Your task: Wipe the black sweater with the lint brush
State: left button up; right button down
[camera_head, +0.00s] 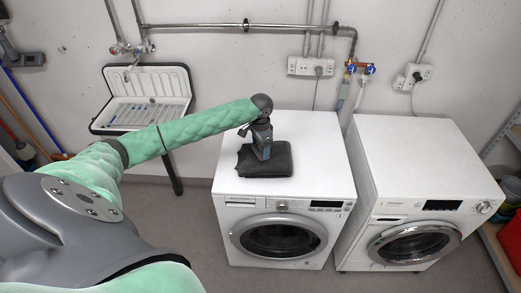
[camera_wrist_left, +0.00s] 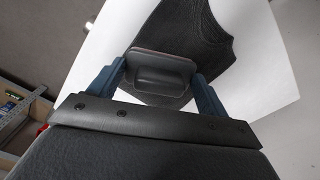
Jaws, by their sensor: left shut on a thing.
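The black sweater (camera_head: 270,163) lies folded on top of the left washing machine (camera_head: 317,187). In the left wrist view the sweater (camera_wrist_left: 205,30) spreads over the white machine top. My left gripper (camera_head: 262,149) points down at the sweater. In the left wrist view the gripper (camera_wrist_left: 158,78) has its two blue fingers on either side of a dark grey lint brush (camera_wrist_left: 165,65), shut on it. The brush is over the sweater; I cannot tell whether it touches the cloth. My right gripper is not in view.
A second washing machine (camera_head: 422,170) stands to the right, with a narrow gap between. A white sink (camera_head: 146,100) hangs on the back wall, and pipes and sockets (camera_head: 311,66) run above the machines. The white top around the sweater is clear.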

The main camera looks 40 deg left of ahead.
pick_arm(q)
jog(key=shift+r, duration=0.15)
jog(key=shift+r, duration=1.4)
